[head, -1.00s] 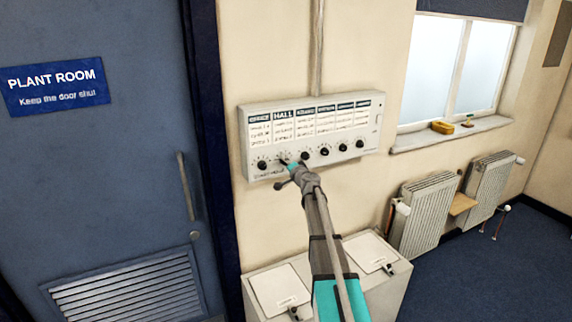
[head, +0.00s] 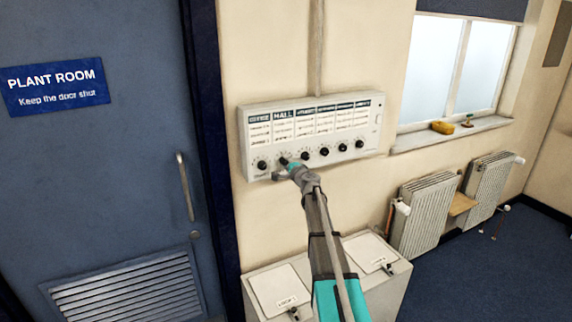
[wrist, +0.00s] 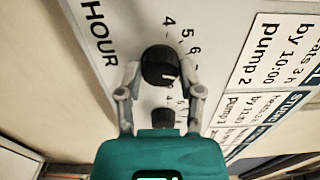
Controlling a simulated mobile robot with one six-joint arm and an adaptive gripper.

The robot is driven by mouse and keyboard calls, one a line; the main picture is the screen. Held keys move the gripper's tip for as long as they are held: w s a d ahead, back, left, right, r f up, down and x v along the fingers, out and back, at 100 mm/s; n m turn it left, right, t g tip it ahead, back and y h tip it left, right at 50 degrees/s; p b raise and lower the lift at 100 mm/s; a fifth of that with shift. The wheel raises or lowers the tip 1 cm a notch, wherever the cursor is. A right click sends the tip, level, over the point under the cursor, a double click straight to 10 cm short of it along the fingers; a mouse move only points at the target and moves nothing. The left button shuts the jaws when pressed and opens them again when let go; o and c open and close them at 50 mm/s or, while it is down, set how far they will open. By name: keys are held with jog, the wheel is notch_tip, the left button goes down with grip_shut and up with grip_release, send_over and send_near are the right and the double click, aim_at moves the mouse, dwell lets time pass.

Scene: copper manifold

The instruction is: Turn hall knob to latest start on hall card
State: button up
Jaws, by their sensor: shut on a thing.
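The hall knob (wrist: 160,66) is black and round with a short white mark, which points to the lower right in the wrist view. My gripper (wrist: 161,83) has one finger on each side of it and is shut on it. Hour figures 4, 5 and 6 show on the dial beside the knob; other figures are hidden. The hall card (wrist: 278,52) is partly in the wrist view and reads "by 10:00" and "pump 2". In the head view, the hall card (head: 296,126) is second from left, and my gripper (head: 284,169) covers part of its knob.
The controller box (head: 377,128) hangs on the wall with a row of cards and knobs. A neighbouring knob (wrist: 163,118) sits close to my fingers. A white cabinet (head: 335,262) stands below, and the plant room door (head: 90,170) is left.

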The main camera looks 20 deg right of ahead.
dwell(0.3)
jog(key=o, duration=1.2)
jog(key=shift+c, duration=0.2)
jog(key=s, duration=1.2)
jog(key=shift+d, duration=0.25)
